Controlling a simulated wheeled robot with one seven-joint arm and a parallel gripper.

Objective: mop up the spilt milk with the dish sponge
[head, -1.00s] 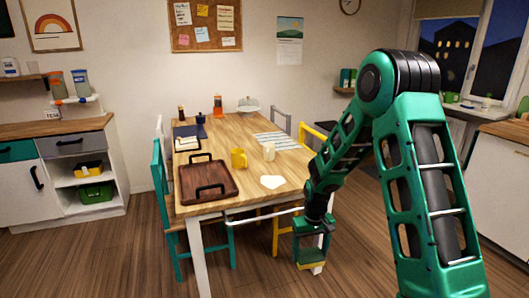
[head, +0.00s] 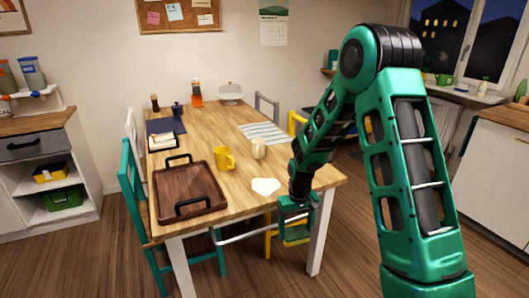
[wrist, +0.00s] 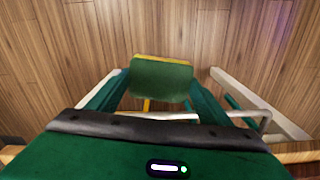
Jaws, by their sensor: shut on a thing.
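The spilt milk (head: 265,186) is a white puddle on the wooden table (head: 240,190), close to its near edge. My gripper (head: 297,221) hangs just in front of that edge, to the right of the puddle and lower in the picture. It is shut on the dish sponge (head: 297,239), whose yellow side shows at the bottom. In the wrist view the sponge (wrist: 161,80) shows its green face and a yellow edge between my fingers, with floor beyond. The sponge appears apart from the milk.
A brown tray (head: 190,190) with black handles lies left of the milk. A yellow mug (head: 224,158) and a cream cup (head: 258,148) stand behind it. A striped cloth (head: 264,133) lies farther back. A teal chair (head: 135,195) is at the left and a yellow chair (head: 297,122) behind my arm.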

